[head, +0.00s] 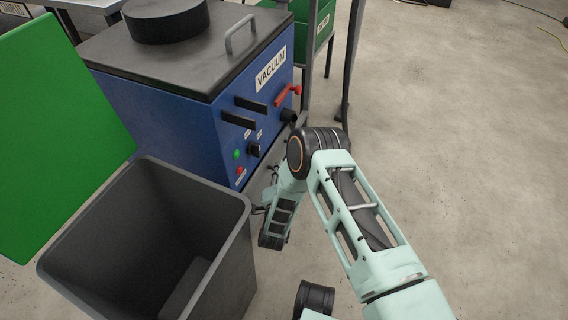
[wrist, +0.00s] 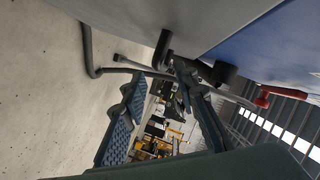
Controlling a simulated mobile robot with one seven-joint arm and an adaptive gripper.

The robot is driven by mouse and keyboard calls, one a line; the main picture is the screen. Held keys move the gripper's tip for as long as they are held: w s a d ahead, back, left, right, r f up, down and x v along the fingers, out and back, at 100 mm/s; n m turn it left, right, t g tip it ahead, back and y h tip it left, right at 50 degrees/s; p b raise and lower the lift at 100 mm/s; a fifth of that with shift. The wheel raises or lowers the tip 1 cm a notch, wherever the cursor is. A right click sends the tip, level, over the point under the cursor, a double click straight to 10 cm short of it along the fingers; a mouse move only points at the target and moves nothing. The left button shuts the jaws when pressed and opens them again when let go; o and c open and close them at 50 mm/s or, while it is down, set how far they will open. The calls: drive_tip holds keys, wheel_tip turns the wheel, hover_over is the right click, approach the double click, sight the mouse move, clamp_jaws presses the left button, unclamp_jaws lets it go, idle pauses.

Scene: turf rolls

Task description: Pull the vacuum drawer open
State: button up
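The blue vacuum unit (head: 185,115) stands at upper left in the head view, with a dark lid and a VACUUM label. Its front carries dark bars, knobs and a red lever (head: 288,94). No drawer is clearly recognizable. In the wrist view a grey panel (wrist: 200,22) and a blue face (wrist: 270,50) fill the upper right, with a short black bent bar (wrist: 163,47) beside the grey panel. My gripper (wrist: 160,82) has its blue-padded fingers apart, just below that bar. I see no contact. In the head view my arm mostly hides the gripper.
A dark open bin (head: 165,215) stands in front of the unit, beside a tilted green panel (head: 55,130). Green crates on a metal rack (head: 318,30) stand behind. The concrete floor (head: 470,140) to the right is clear.

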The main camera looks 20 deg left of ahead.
sight(284, 159)
drive_tip(key=b+x, duration=0.1)
drive_tip(key=x, duration=0.5)
drive_tip(key=shift+w+a+b, duration=0.1)
drive_tip(key=shift+w+b, duration=0.1)
drive_tip(key=shift+b, duration=0.2)
drive_tip(key=shift+f, duration=0.1)
clamp_jaws()
